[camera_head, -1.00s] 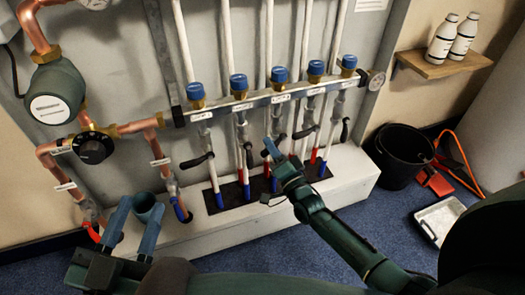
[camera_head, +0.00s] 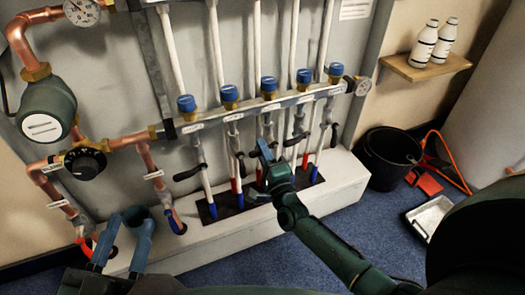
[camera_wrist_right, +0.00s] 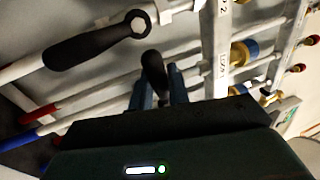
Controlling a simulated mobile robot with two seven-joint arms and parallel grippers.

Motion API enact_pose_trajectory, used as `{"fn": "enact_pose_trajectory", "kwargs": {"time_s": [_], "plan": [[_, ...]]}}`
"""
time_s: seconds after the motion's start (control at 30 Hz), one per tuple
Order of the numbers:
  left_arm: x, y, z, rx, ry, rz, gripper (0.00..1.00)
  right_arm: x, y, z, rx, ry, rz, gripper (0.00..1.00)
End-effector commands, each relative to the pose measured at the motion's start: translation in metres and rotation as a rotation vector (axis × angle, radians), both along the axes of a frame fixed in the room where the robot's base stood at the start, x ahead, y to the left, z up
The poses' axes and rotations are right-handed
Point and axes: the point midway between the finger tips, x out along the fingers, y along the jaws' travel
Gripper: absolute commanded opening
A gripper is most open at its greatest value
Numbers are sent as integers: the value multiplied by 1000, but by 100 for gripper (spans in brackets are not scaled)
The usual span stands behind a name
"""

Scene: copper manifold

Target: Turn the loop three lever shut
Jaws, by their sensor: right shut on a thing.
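Several white pipe loops with blue-capped valves run down from a metal manifold bar (camera_head: 215,117). The middle loop has its blue cap (camera_head: 269,84) at the centre of the row. My right gripper (camera_head: 264,152) is below that cap, in front of the middle pipes, and hides the lever there in the head view. In the right wrist view its blue fingers (camera_wrist_right: 159,92) are shut on a black lever (camera_wrist_right: 154,66), whose upper end shows between them. My left gripper (camera_head: 122,238) is open and empty at lower left, apart from the loops.
Neighbouring black levers stand close by: one at left (camera_head: 189,172), one at right (camera_head: 298,138). A large black lever (camera_wrist_right: 97,42) lies beside the fingers in the wrist view. A white ledge (camera_head: 225,232) runs below. A black bucket (camera_head: 390,160) stands at right.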

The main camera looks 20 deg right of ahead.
Motion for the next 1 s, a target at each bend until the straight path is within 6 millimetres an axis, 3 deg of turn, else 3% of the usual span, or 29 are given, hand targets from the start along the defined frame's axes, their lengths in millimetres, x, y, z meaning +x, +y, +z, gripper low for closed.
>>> {"fn": "enact_pose_trajectory", "kwargs": {"time_s": [0.37, 0.4, 0.63, 0.87, 1.0], "plan": [[0, 0, 0, 0, 0, 1, 36, 0, 0, 3, 21, -7, 0, 0], [0, 0, 0, 0, 0, 2, 36, 0, 0, 3, 21, -8, 0, 18], [0, 0, 1, -1, -1, 2, 36, 0, 0, 3, 16, -6, -1, 36], [0, 0, 1, -1, -1, 2, 36, -1, 0, 2, 13, -4, 0, 36], [0, 0, 6, 5, -5, 3, 36, -13, 0, -1, 11, -2, 1, 36]]}}
